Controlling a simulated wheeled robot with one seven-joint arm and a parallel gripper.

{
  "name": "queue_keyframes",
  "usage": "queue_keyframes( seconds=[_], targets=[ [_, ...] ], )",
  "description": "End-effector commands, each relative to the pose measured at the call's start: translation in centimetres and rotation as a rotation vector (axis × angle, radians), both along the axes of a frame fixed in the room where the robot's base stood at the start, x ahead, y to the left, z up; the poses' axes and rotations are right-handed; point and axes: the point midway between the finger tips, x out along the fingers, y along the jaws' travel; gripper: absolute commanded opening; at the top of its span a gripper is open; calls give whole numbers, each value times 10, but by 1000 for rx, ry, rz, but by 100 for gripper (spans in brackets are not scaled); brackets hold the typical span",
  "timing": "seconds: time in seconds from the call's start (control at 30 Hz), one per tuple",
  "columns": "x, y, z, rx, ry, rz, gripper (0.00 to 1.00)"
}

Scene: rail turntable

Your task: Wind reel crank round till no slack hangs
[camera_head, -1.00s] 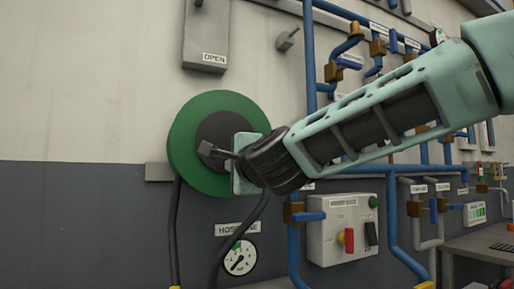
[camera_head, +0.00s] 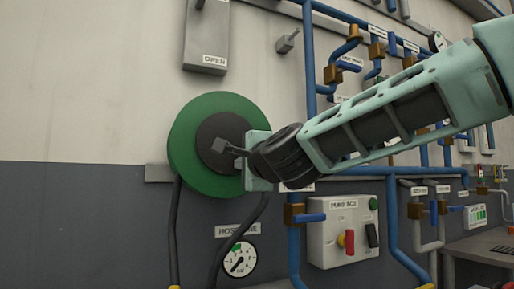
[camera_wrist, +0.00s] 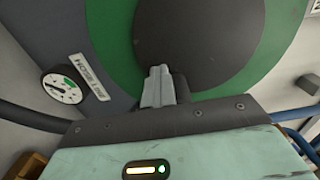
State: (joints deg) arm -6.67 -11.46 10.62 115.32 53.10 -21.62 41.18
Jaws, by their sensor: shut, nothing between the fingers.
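The hose reel is a green disc (camera_head: 185,150) with a dark round hub (camera_head: 214,128) on the wall, left of centre in the head view. Its green face (camera_wrist: 112,45) and dark hub (camera_wrist: 200,40) fill the upper wrist view. My gripper (camera_head: 224,147) lies in front of the hub's lower right part; its pale fingertips (camera_wrist: 157,76) are together and hold nothing. A dark piece beside the fingers (camera_wrist: 181,86) may be part of the crank; I cannot tell. Black hose (camera_head: 174,235) hangs below the reel's left side, and another dark length (camera_head: 238,238) curves down below my gripper.
A dial gauge (camera_head: 240,260) sits under the reel, also in the wrist view (camera_wrist: 62,88). A grey box (camera_head: 207,40) marked OPEN is above. A pump box (camera_head: 330,240) and blue pipes (camera_head: 293,245) stand to the right, close behind my arm.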

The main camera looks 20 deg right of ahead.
Motion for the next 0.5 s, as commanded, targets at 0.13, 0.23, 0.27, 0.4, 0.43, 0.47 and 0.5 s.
queue_keyframes(
  seconds=[0.13, 0.23, 0.27, 0.4, 0.43, 0.47, 0.5],
  targets=[
    [0, -6, 2, 0, -1, -2, 0],
    [0, -6, 2, 0, -1, -2, 0],
    [0, -6, 2, 0, -1, -2, 0],
    [0, -6, 3, 0, -1, -2, 0],
    [0, -7, 3, 0, -1, -2, 0],
    [0, -7, 4, 0, -2, -2, 0],
    [0, -9, 5, 0, -2, -3, 0]
  ],
)
